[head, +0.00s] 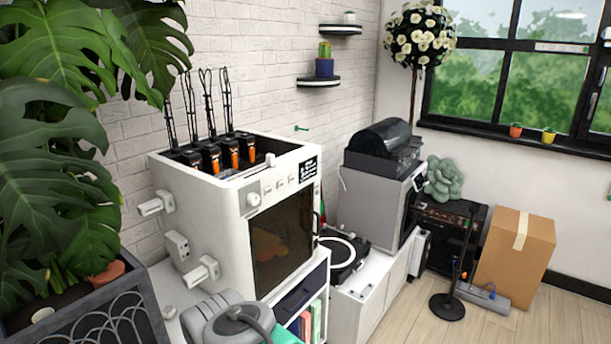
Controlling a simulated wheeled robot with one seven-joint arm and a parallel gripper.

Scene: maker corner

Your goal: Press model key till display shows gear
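A white 3D printer (200,215) with a dark front window stands on a white cabinet left of centre. A small black display (308,168) sits at the upper right of its front panel. The display shows small white marks, too small to tell as a gear or anything else. A round knob (253,199) is at the left of the panel. A row of small pale keys (280,186) lies between the knob and the display. I cannot tell which one is the model key.
A second machine with a dark lid (383,145) stands further right, beside a turntable (343,254). A large leafy plant (60,150) fills the left. A microphone stand (447,307) and a cardboard box (515,255) are on the floor at right. Some wooden floor is bare in front.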

